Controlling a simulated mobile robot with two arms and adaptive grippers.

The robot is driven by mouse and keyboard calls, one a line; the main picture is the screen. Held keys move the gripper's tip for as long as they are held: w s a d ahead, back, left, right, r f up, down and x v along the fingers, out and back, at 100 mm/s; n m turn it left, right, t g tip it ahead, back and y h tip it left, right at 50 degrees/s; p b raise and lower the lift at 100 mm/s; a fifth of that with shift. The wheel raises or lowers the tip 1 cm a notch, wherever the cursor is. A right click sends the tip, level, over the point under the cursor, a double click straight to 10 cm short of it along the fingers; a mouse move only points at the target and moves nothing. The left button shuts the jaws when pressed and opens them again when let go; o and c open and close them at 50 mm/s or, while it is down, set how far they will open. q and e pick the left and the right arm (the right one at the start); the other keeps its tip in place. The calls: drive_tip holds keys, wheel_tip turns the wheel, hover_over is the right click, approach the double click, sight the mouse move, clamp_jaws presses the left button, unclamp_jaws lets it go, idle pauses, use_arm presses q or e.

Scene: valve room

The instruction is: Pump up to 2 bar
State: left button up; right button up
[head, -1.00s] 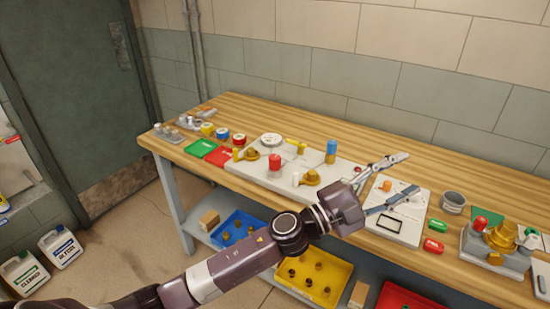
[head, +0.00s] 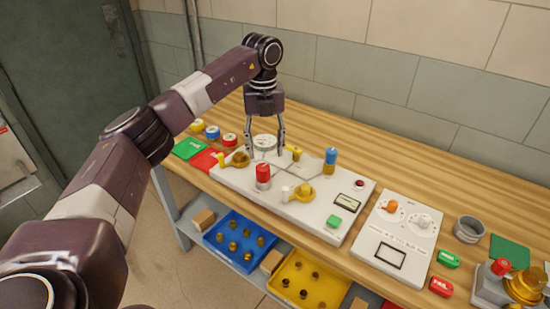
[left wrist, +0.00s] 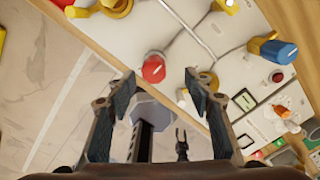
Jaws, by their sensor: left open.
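A white panel (head: 225,174) lies on the bench. It carries a red-capped cylinder (head: 263,171), a blue-capped cylinder (head: 330,156), brass valves (head: 240,158) with yellow and white handles, a round white dial (head: 265,141), a small display (head: 347,204) and a green button (head: 334,221). My left gripper (head: 266,153) points down over the panel, open and empty, behind the red cap. In the left wrist view the red cap (left wrist: 154,68) shows between the open fingertips; the height gap is unclear. The blue cap (left wrist: 281,52) is right of them. My right gripper is out of view.
A second white panel (head: 387,270) with orange and white knobs stands to the right. Beyond it are a grey cup (head: 468,229), green and red tags and a brass fitting (head: 524,285). Blue (head: 239,266) and yellow (head: 318,296) bins sit on the lower shelf. The bench behind the panel is clear.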

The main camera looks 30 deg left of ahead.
sight(263, 167)
use_arm(q)
drive_tip(key=shift+s+a+f, duration=0.1)
drive_tip(key=shift+s+a, duration=0.1)
drive_tip(key=shift+a, duration=0.05)
drive_tip(key=f, duration=0.2)
drive_tip(key=s+f+p, duration=0.1)
drive_tip(key=f, duration=0.1)
drive_tip(key=shift+s+d+f, duration=0.1)
drive_tip(key=shift+s+f, duration=0.05)
drive_tip(key=shift+s, duration=0.05)
drive_tip(key=shift+w+f+p, duration=0.15)
drive_tip(key=shift+f+p, duration=0.05)
drive_tip(key=shift+f, duration=0.35)
drive_tip(key=shift+w+f+p, duration=0.15)
drive_tip(key=shift+f+p, duration=0.05)
drive_tip(key=shift+f, duration=0.45)
drive_tip(key=shift+s, duration=0.1)
drive_tip(key=c, duration=1.1)
drive_tip(key=shift+c, duration=0.2)
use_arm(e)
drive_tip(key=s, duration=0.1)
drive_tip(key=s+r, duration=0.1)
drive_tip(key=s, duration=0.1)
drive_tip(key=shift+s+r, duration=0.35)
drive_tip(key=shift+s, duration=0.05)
